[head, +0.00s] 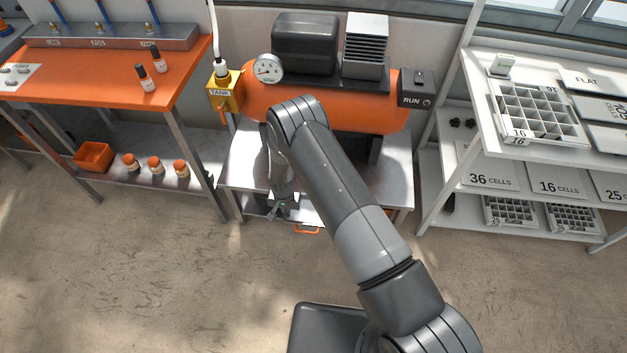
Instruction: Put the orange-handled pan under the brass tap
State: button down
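The orange handle of the pan (306,230) shows at the front edge of the low metal table, just right of and below my gripper. The rest of the pan is mostly hidden or hard to tell from the table. My gripper (284,213) points down at the table's front edge, close beside the handle. It is small and partly hidden in this view, so I cannot tell whether its fingers are open or shut, or touching the pan. I cannot make out a brass tap. My arm covers part of the space under the orange tank (370,112).
The low metal table (240,168) stands under the tank. A yellow block marked TANK (227,92) with an orange lever is at the tank's left. An orange bench (110,75) stands left, white shelves (475,120) with trays right. The front floor is clear around my base.

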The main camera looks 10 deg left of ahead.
jog(key=w, duration=1.7)
jog(key=shift+w+a+f, duration=0.1)
jog(key=shift+w+f, duration=0.05)
jog(key=shift+w, duration=0.2)
jog(key=shift+f, duration=1.7)
jog(key=shift+f, duration=0.2)
jog(key=c, duration=1.7)
grip_release()
jog(key=shift+r, duration=0.15)
